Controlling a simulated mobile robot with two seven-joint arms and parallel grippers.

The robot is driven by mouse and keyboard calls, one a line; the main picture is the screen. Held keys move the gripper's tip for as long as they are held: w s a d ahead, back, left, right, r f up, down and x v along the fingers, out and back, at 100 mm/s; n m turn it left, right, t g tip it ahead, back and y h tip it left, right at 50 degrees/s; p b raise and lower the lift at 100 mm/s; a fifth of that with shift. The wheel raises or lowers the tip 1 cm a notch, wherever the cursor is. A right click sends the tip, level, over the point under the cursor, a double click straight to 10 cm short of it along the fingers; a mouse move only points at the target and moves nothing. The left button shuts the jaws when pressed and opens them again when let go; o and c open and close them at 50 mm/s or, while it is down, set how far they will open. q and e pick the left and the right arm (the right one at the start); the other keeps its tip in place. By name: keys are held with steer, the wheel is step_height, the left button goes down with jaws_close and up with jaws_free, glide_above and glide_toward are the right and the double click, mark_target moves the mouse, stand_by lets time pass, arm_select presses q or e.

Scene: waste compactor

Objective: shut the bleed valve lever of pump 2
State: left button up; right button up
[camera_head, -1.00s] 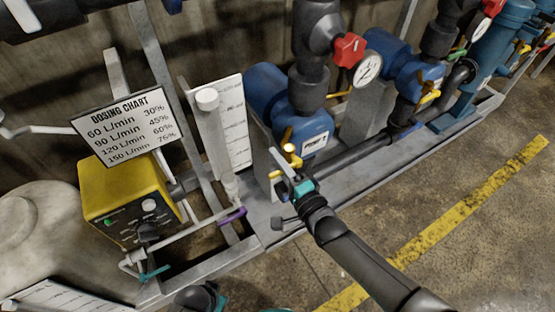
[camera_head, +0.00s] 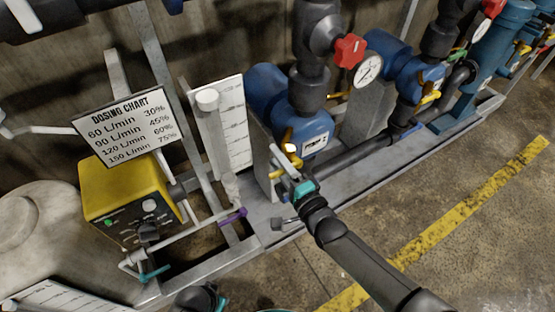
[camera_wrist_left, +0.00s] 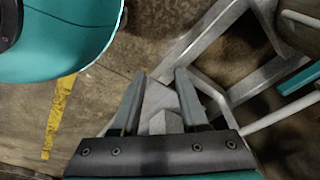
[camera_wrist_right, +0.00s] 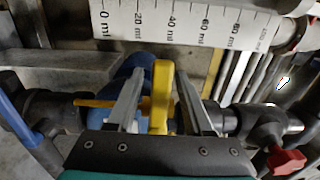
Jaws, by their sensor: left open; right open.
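Two blue pumps show in the head view: a nearer one (camera_head: 308,125) with a white label I cannot read surely, and a farther one (camera_head: 385,55) with its own yellow lever (camera_head: 430,97). My right gripper (camera_head: 277,160) is beside the nearer pump at a yellow lever (camera_head: 291,148). In the right wrist view the yellow lever (camera_wrist_right: 161,90) stands between the open fingers of my right gripper (camera_wrist_right: 160,95); I cannot tell if they touch it. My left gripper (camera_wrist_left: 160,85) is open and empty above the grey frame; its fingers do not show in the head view.
A yellow dosing unit (camera_head: 125,200) and dosing chart (camera_head: 126,125) stand at left. A white scale panel (camera_head: 235,125) is behind my right gripper. A red handle (camera_head: 349,50) and gauge (camera_head: 368,69) sit above the pumps. The floor at right is clear beyond the skid.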

steer(key=shift+s+d, duration=0.1)
arm_select(q)
steer(key=s+a+f+p, duration=0.3)
steer(key=s+a+f, duration=0.1)
steer(key=s, duration=0.1)
steer(key=shift+s+a+p, duration=0.3)
steer(key=shift+s+p, duration=0.05)
steer(key=shift+p, duration=0.05)
arm_select(e)
steer(key=v, duration=1.5)
